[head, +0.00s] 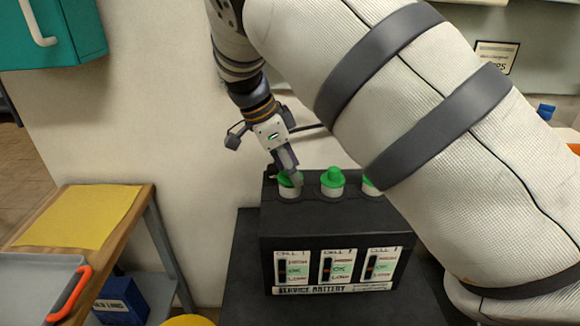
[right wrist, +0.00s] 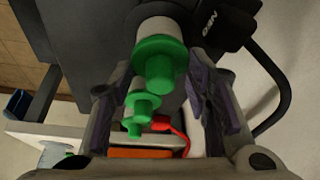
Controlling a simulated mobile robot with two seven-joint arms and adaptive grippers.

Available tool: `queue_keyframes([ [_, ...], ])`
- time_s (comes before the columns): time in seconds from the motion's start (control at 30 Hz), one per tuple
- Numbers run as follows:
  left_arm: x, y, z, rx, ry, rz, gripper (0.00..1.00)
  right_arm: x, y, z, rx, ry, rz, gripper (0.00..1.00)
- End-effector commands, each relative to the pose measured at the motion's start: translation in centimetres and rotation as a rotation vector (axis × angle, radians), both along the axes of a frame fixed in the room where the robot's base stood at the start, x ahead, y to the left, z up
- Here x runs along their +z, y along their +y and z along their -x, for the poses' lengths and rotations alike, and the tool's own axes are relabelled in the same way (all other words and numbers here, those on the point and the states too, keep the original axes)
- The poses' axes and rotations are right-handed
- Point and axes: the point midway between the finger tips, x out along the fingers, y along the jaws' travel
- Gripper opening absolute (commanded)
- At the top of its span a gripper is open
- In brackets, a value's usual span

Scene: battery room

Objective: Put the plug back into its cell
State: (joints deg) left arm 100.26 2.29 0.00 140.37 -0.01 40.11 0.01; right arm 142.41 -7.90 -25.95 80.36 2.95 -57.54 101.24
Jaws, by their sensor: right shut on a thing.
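The black service battery (head: 330,228) stands on a dark stand, with three white necks on top. My right gripper (head: 288,178) is shut on the green plug (head: 291,181) at the leftmost neck, above the CELL 1 label. In the right wrist view this plug (right wrist: 158,66) shows between the two fingers, at a white neck (right wrist: 158,30). I cannot tell how deep it sits. A second green plug (head: 333,177) sits on the middle neck. A third green plug (head: 370,183) is partly hidden by my right arm. My left gripper is in no view.
A wooden table (head: 140,205) with a yellow sheet (head: 80,218) and a grey tray (head: 40,285) with an orange handle stands at left. A teal cabinet (head: 60,30) hangs above it. A black cable (right wrist: 275,75) marked NEG runs beside the battery.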

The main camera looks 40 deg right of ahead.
Motion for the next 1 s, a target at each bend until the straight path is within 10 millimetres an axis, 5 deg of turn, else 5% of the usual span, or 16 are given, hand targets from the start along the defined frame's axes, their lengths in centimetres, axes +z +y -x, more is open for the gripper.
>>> queue_keyframes([
  [0.33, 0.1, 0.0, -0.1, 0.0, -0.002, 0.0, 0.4, 0.0, 0.0, 0.0, 0.0, -0.001, 0.0, 0.28],
  [0.37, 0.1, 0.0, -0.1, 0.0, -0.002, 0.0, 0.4, 0.0, 0.0, 0.0, 0.0, -0.001, 0.0, 0.5],
  [0.43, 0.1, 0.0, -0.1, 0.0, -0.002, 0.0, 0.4, 0.0, 0.0, 0.0, 0.0, -0.001, 0.0, 0.66],
  [0.73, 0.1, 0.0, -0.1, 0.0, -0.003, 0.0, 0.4, 0.1, 0.0, 0.0, 0.0, -0.001, 0.0, 0.67],
  [1.0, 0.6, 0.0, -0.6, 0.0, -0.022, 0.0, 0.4, 2.2, 0.0, 0.0, 0.002, -0.005, 0.0, 0.67],
])
